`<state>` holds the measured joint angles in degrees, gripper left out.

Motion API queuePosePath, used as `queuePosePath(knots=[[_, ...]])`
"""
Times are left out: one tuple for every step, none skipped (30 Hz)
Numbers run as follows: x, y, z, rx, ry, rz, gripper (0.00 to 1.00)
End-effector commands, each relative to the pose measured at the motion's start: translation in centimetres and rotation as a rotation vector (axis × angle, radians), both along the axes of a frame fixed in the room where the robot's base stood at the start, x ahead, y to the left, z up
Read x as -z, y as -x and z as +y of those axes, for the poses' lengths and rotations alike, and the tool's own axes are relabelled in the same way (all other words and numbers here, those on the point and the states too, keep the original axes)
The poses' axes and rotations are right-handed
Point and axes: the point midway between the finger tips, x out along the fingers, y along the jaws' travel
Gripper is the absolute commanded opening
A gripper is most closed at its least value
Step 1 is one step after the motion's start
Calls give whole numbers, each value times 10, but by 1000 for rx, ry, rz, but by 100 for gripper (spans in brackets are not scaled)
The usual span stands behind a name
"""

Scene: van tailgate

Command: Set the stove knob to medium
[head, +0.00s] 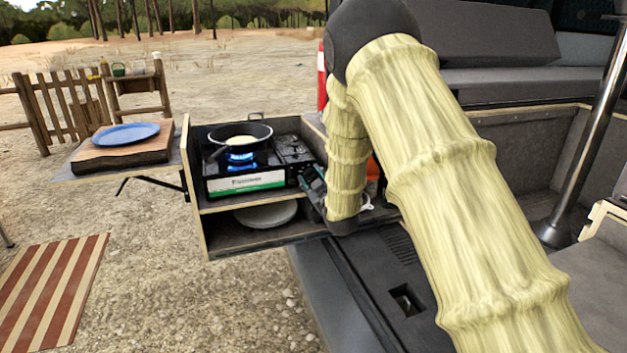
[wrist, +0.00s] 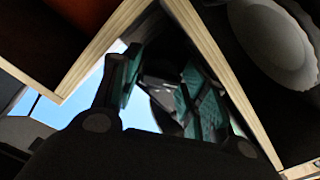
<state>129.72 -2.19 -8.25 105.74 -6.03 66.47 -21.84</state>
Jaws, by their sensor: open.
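The camping stove (head: 246,184) stands on the upper shelf of the pull-out box in the head view. A blue flame (head: 240,157) burns under a dark pan (head: 225,131) with something pale in it. My gripper (head: 312,182) is at the right end of the stove front, partly behind my arm. I cannot make out the stove knob in the head view. In the wrist view my gripper (wrist: 160,84) has its teal-padded fingers apart. A dark shape shows between them; I cannot tell if it is the knob or whether anything touches it.
A pale plate (head: 266,214) lies on the lower shelf and also shows in the wrist view (wrist: 270,35). Wooden shelf edges (wrist: 222,75) run close to the fingers. A blue plate (head: 126,134) on a wooden board (head: 118,154) is at left. The van tailgate is at right.

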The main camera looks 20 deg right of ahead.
Motion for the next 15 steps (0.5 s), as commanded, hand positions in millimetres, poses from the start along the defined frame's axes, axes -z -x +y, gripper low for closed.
queuePosePath(knots=[[0,0,0,0,0,0,44],[0,0,0,0,0,0,44],[0,0,0,0,0,0,40],[0,0,0,0,0,0,35],[0,0,0,0,0,0,29],[0,0,0,0,0,0,22],[0,0,0,0,0,0,16],[0,0,0,0,0,0,11],[0,0,0,0,0,0,10],[0,0,0,0,0,0,10],[0,0,0,0,0,0,10],[0,0,0,0,-1,0,10],[0,0,0,0,-3,0,10],[0,0,0,0,-5,0,10],[0,0,0,0,-11,0,10]])
